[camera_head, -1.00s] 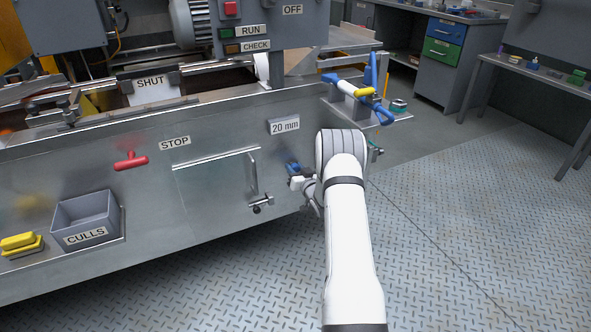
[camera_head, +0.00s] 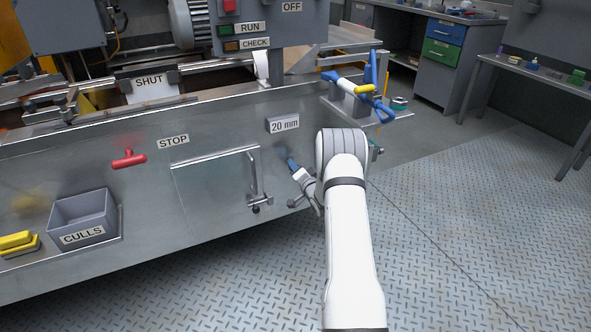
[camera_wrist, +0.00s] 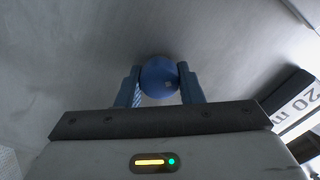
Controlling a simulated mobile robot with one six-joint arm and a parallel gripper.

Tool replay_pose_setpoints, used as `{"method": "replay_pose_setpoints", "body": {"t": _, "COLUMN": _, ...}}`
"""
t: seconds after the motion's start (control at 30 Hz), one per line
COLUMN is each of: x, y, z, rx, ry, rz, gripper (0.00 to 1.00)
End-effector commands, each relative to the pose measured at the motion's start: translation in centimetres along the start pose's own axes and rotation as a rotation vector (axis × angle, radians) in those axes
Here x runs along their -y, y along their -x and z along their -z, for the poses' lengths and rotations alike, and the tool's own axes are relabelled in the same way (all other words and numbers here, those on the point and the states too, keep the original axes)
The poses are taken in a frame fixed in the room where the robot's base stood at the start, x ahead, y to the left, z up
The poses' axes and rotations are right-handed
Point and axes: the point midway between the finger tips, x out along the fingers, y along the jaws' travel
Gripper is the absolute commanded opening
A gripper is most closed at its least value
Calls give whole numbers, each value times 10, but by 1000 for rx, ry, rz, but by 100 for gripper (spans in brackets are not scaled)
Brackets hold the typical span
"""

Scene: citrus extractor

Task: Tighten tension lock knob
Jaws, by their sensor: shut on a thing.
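The round blue knob (camera_wrist: 159,76) shows in the wrist view against the grey metal panel. My gripper (camera_wrist: 159,84) has one blue finger on each side of it and is shut on it. In the head view my gripper (camera_head: 291,163) is at the front panel, below the "20 mm" plate (camera_head: 284,124). That plate also shows at the right of the wrist view (camera_wrist: 298,103).
A door with a vertical handle (camera_head: 253,172) and a small latch (camera_head: 260,202) are just left of my gripper. A red T-handle (camera_head: 129,159) and the CULLS bin (camera_head: 83,218) are farther left. The floor at right is clear.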

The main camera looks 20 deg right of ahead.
Motion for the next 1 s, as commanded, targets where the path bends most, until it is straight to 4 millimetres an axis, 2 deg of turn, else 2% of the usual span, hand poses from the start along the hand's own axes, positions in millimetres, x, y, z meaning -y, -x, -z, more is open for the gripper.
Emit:
{"method": "replay_pose_setpoints", "body": {"t": 0.6, "x": -3, "y": 1, "z": 0, "rx": -1, "ry": -561, "rz": -3, "gripper": 11}}
{"method": "replay_pose_setpoints", "body": {"t": 1.0, "x": -5, "y": 1, "z": -1, "rx": -2, "ry": -774, "rz": -5, "gripper": 11}}
